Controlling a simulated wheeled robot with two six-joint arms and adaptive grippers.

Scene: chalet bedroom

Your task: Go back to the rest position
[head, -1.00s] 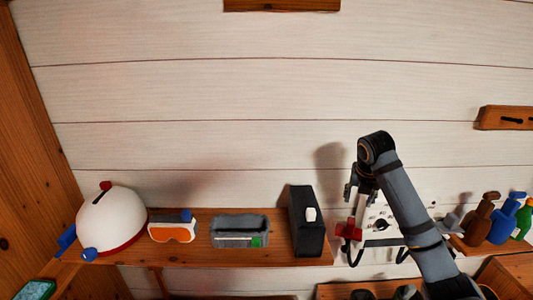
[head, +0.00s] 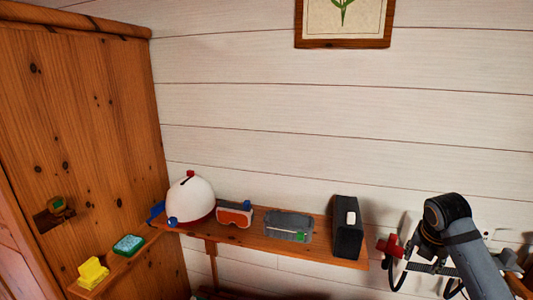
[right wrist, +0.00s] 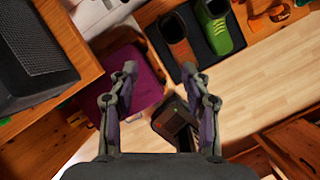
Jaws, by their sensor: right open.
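My right gripper (right wrist: 160,75) is open in the right wrist view, its two fingers apart with nothing held between them. It hangs above the floor, beside a shelf edge. The gripper's fingertips cannot be made out clearly there. My left gripper is in neither view.
A wooden wardrobe (head: 85,140) stands left.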

